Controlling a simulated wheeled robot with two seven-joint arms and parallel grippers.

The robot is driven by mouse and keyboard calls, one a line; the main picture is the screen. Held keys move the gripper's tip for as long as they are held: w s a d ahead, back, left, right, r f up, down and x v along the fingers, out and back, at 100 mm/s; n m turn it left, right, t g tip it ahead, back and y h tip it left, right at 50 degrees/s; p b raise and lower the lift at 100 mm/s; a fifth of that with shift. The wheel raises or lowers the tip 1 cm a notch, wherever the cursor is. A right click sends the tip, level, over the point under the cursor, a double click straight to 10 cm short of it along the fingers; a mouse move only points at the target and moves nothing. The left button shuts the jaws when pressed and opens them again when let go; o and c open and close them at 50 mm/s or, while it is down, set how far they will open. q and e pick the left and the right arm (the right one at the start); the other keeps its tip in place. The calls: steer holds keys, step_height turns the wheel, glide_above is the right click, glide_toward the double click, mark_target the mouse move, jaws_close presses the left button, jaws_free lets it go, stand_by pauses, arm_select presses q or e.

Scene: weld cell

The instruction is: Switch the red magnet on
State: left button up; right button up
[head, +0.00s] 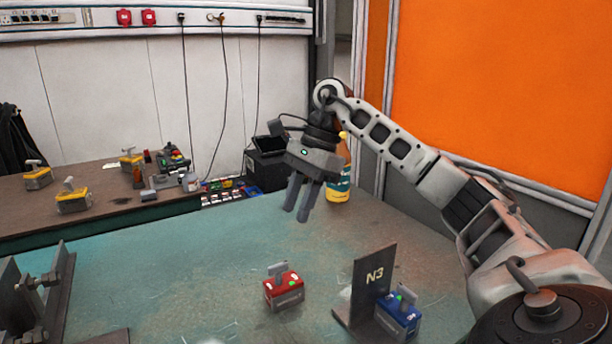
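The red magnet (283,291) stands upright on the teal table, in the lower middle of the head view. It is a small red block with a grey lower part and a grey lever (279,269) on top. White marks show on its red faces. My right gripper (297,214) hangs above the table, beyond and above the magnet in the picture, with its fingers pointing down. A narrow gap shows between the fingers and nothing is held. It is clear of the magnet. My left gripper is not in view.
A dark angle plate marked N3 (373,284) stands right of the red magnet, with a blue magnet (398,319) beside it. A yellow bottle (339,182) stands behind my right gripper. Steel brackets (40,300) stand at left. Yellow magnets (73,203) sit on the back bench.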

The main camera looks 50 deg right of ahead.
steer(key=shift+p+v, duration=0.3)
steer(key=shift+v, duration=2.05)
